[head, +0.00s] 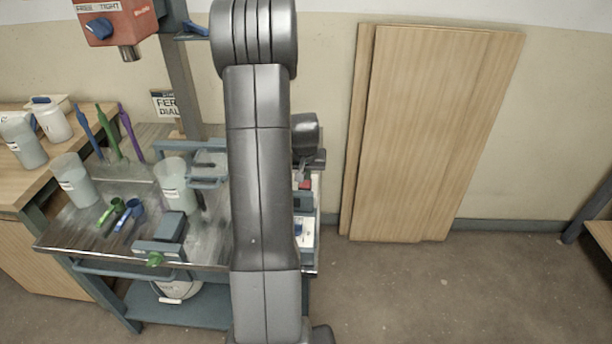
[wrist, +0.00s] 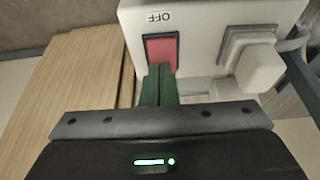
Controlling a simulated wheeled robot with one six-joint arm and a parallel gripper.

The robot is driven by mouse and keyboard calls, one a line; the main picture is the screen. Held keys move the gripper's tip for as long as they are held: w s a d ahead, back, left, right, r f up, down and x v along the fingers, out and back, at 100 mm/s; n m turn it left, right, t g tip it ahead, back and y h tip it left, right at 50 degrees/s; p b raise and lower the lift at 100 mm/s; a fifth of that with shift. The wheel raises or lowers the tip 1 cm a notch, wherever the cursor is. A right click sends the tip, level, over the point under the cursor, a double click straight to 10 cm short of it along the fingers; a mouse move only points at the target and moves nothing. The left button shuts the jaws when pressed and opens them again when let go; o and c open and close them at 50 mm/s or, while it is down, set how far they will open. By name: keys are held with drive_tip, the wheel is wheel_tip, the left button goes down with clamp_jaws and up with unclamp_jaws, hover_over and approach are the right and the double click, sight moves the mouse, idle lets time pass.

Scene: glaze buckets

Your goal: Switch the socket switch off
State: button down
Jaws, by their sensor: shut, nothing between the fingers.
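The socket switch is a red rocker (wrist: 161,53) in a dark frame on a white socket box (wrist: 208,22) in the wrist view. An OFF label, upside down in this view, sits just above the rocker. My gripper (wrist: 160,70) shows as two green fingertips close together, shut with nothing between them. The tips overlap the rocker's lower edge in the picture; whether they touch it I cannot tell. A white plug (wrist: 258,66) sits in the box to the right of the rocker. In the head view my arm hides most of the box, and a small red patch (head: 305,185) shows beside it.
A metal-topped bench (head: 90,232) holds cups, scoops and a small scale-like device (head: 160,243). A red drill-like head (head: 115,20) hangs at the upper left. Wooden boards (head: 430,130) lean on the wall at right.

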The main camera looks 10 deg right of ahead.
sight(306, 185)
drive_tip(key=shift+r, duration=0.1)
drive_tip(key=shift+r, duration=0.35)
drive_tip(key=p+v, duration=0.2)
drive_tip(key=v, duration=0.2)
drive_tip(key=shift+w+r, duration=0.1)
drive_tip(key=shift+w, duration=0.05)
drive_tip(key=s+a+r, duration=0.1)
drive_tip(key=s+r, duration=0.4)
drive_tip(key=r, duration=0.2)
drive_tip(key=shift+r, duration=0.25)
drive_tip(key=shift+a, duration=0.15)
